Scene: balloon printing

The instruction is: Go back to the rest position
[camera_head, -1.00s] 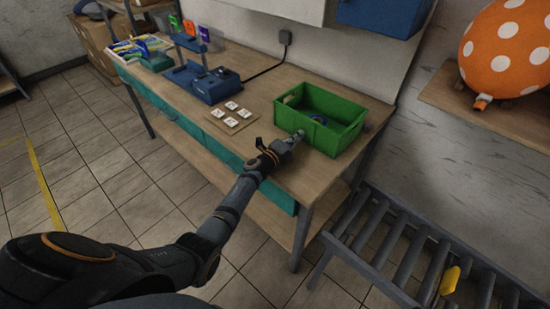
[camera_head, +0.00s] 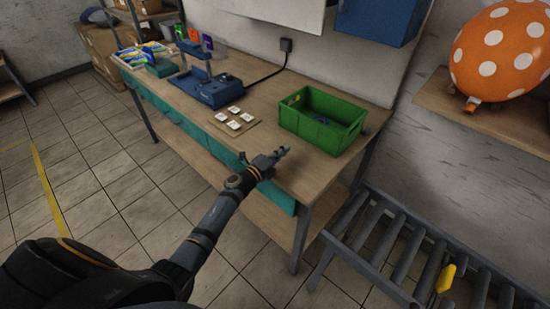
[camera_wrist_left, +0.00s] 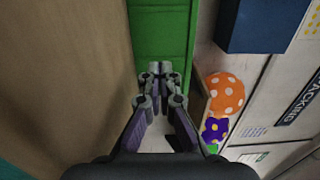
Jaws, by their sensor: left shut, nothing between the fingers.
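My left gripper (camera_head: 282,152) is shut and empty. In the head view it is over the front edge of the workbench (camera_head: 322,173), just in front of the green crate (camera_head: 318,139) and apart from it. In the left wrist view the closed fingertips (camera_wrist_left: 160,68) point toward the green crate (camera_wrist_left: 160,32). The crate stands upright on the bench, with a dark blue item (camera_head: 322,119) inside, too small to tell. My right gripper is not in view.
A blue machine (camera_head: 212,88) and a board with several white tiles (camera_head: 234,121) stand left of the crate. A roller conveyor (camera_head: 408,243) with a yellow piece (camera_head: 446,278) is at right. An orange dotted balloon (camera_head: 500,50) rests on a shelf (camera_head: 500,118). The floor at left is clear.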

